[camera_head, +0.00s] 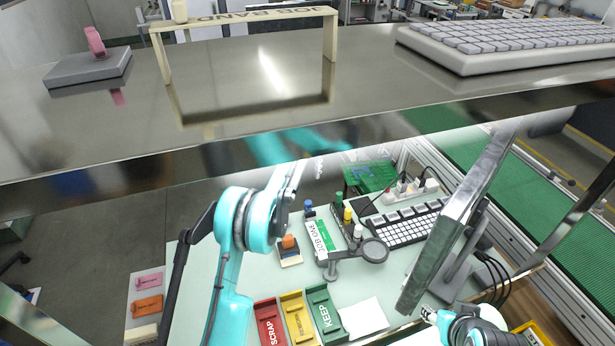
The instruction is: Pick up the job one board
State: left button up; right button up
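A board-like piece with a white and green label reading JOB ONE (324,240) lies on the pale bench, right of my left arm. A green circuit board (370,176) lies farther back on the bench. My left gripper (296,172) is above the bench, up and left of the JOB ONE piece; it looks apart from it, and its fingers are too small and edge-on to read. My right gripper (430,314) is low at the right, near the monitor's lower edge, far from the piece; its fingers are also unclear.
Red SCRAP (269,322), yellow (298,317) and green KEEP (325,314) bins stand at the front. A monitor (455,220) and a keyboard (410,228) are at the right. A raised metal shelf (230,75) crosses the upper view. White paper (364,318) lies beside the KEEP bin.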

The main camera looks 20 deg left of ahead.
aim_at(320, 237)
jog(key=k, duration=1)
